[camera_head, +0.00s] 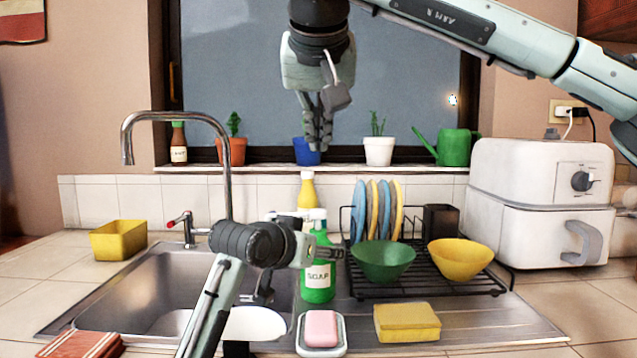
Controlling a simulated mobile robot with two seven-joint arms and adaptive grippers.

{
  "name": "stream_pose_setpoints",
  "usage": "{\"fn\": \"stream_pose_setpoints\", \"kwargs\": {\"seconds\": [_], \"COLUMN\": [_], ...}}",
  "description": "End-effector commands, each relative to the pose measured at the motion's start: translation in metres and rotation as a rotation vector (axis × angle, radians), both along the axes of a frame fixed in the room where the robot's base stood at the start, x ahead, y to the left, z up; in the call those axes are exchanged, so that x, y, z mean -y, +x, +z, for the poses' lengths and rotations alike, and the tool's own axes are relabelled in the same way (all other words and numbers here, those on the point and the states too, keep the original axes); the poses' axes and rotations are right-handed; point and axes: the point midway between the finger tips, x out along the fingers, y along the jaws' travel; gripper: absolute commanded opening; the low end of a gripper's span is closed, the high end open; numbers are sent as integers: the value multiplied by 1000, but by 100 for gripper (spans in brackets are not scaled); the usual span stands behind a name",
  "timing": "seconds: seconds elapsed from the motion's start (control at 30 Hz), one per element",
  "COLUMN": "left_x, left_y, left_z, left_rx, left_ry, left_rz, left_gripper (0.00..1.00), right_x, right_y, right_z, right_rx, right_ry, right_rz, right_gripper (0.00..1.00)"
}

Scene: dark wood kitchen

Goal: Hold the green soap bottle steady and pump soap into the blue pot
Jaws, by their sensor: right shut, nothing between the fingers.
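The green soap bottle (318,283) stands upright by the right edge of the sink. It has a white label and a pale top. My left gripper (328,252) comes in from the left at the bottle's upper body, with a finger across its front; it looks shut on the bottle, and the far finger is hidden. The blue pot (301,155) stands on the windowsill behind, partly covered by my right gripper. My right gripper (319,143) hangs fingers down from the top, shut and empty, above the bottle in the picture.
The steel sink (150,292) and its tall faucet (226,170) are at left. A dish rack (480,288) with plates and bowls is at right. A yellow bottle (307,192) stands behind the soap. Pink soap (321,328) and a sponge (407,322) lie in front.

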Motion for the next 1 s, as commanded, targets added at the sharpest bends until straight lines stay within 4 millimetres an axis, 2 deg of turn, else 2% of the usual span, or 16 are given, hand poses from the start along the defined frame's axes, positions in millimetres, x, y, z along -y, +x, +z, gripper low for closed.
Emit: {"fn": "stream_pose_setpoints", "kwargs": {"seconds": [0.17, 0.53, 0.7, 1.0], "left_x": [0, 0, 0, 0], "left_y": [0, 0, 0, 0], "left_z": [-1, -1, -1, -1], "left_rx": [-2, -1, -1, -1], "left_ry": [1, 0, 0, 0], "left_rz": [0, 0, 0, 0], "left_gripper": [5, 5, 5, 5], "right_x": [0, 0, 0, 0], "right_y": [16, 70, 70, 69], "right_z": [-17, -72, -97, -110], "right_rx": [-4, -5, -3, -1], "right_ry": [0, 0, 0, 1], "right_rz": [-1, -1, 0, -2], "right_gripper": [0, 0, 0, 0]}}
